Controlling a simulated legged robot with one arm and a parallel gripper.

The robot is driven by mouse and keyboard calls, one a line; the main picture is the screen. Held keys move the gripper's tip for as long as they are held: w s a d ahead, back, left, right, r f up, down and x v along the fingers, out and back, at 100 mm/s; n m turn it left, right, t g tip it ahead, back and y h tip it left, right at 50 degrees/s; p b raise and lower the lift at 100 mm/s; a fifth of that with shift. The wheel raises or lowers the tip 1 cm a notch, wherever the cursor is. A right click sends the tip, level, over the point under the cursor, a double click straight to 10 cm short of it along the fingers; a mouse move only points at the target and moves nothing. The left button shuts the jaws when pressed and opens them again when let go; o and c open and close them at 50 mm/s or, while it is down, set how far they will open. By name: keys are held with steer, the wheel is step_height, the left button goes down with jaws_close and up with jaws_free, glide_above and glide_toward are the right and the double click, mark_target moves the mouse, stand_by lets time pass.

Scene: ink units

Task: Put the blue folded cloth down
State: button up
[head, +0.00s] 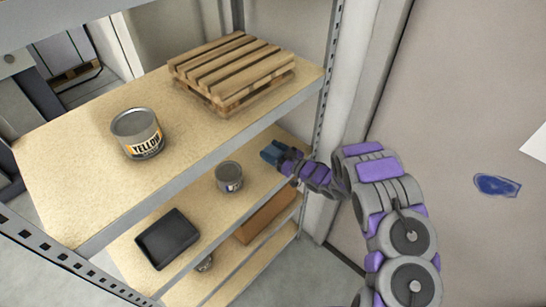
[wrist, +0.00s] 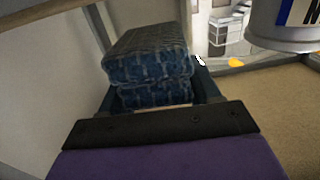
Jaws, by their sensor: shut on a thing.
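The blue folded cloth (wrist: 150,60) is a dark blue patterned stack of folds, seen large in the wrist view. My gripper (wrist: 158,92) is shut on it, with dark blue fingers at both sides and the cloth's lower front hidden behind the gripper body. In the head view my gripper (head: 280,157) reaches in over the right end of the middle shelf (head: 195,200), below the top shelf. Blue shows at its tip there, too small to part cloth from fingers. I cannot tell whether the cloth touches the shelf.
A grey can (head: 229,177) stands on the middle shelf, left of my gripper; a can (wrist: 283,25) shows close by in the wrist view. A black tray (head: 168,238) lies further left. The top shelf holds a yellow-labelled can (head: 137,134) and a wooden pallet (head: 232,72).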

step_height(320, 180, down, 3)
steer(key=shift+r, duration=0.1)
steer(key=shift+s+d+r, duration=0.1)
steer(key=shift+d, duration=0.15)
steer(key=o, duration=0.7)
steer(key=shift+c, duration=0.2)
steer(key=o, duration=0.4)
steer(key=shift+a, duration=0.15)
steer(key=shift+f, duration=0.2)
